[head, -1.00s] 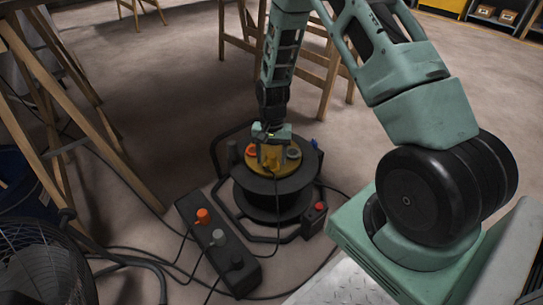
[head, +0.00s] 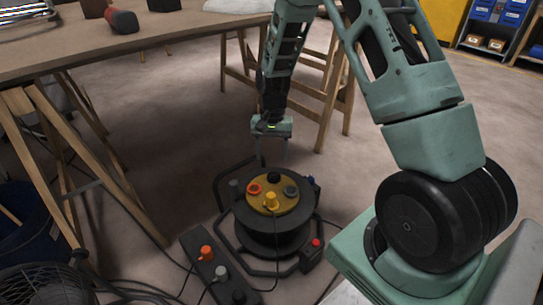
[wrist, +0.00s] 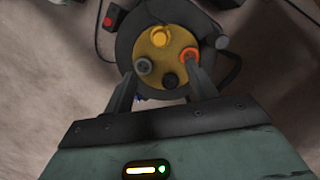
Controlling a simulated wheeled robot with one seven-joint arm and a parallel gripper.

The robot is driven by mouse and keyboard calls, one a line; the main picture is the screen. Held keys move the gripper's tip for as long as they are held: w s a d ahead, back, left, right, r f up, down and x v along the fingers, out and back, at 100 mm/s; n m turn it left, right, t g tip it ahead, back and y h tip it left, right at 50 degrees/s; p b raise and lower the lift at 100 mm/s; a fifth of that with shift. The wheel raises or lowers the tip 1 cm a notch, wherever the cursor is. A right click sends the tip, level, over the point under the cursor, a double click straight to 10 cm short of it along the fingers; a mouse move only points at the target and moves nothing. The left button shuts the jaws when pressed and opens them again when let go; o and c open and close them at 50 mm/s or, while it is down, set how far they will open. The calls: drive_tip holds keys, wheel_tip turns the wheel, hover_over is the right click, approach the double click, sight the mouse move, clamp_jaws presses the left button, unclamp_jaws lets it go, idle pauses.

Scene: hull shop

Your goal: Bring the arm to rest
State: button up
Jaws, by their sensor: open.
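My gripper (head: 273,160) hangs from my raised arm in the head view, fingers pointing down. It is open and empty, above and behind the cable reel. In the wrist view its two fingers (wrist: 163,93) stand apart, with the reel's yellow face (wrist: 165,55) beyond them. The black cable reel (head: 265,215) stands on the floor below. Its yellow top (head: 285,204) carries an orange-red socket, a grey one, a black one and a yellow plug (head: 271,199). No finger visibly touches the reel.
A black power strip (head: 215,272) with orange and grey plugs lies on the floor beside the reel. Cables run across the floor around it. A wooden workbench (head: 150,50) stands at left, a fan (head: 45,285) at lower left. Trestle legs (head: 327,100) stand behind my gripper.

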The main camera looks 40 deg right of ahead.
idle(0.6)
drive_tip(key=s+a+r+n, duration=0.4)
drive_tip(key=a+r, duration=0.2)
drive_tip(key=a, duration=0.3)
drive_tip(key=s+a+r+n, duration=0.35)
drive_tip(key=a+r, duration=0.25)
drive_tip(key=a, duration=0.3)
drive_tip(key=s+a+r+n, duration=0.3)
drive_tip(key=s+a+n, duration=0.1)
drive_tip(key=s, duration=0.5)
drive_tip(key=s+a+r+n+t+p, duration=0.1)
drive_tip(key=s+a+r+n, duration=0.2)
drive_tip(key=s, duration=0.6)
drive_tip(key=shift+a+n+h, duration=0.3)
drive_tip(key=shift+a+n, duration=0.3)
drive_tip(key=shift+n, duration=0.15)
drive_tip(key=r+p, duration=3.8)
drive_tip(key=shift+s, duration=0.3)
drive_tip(key=shift+c, duration=0.3)
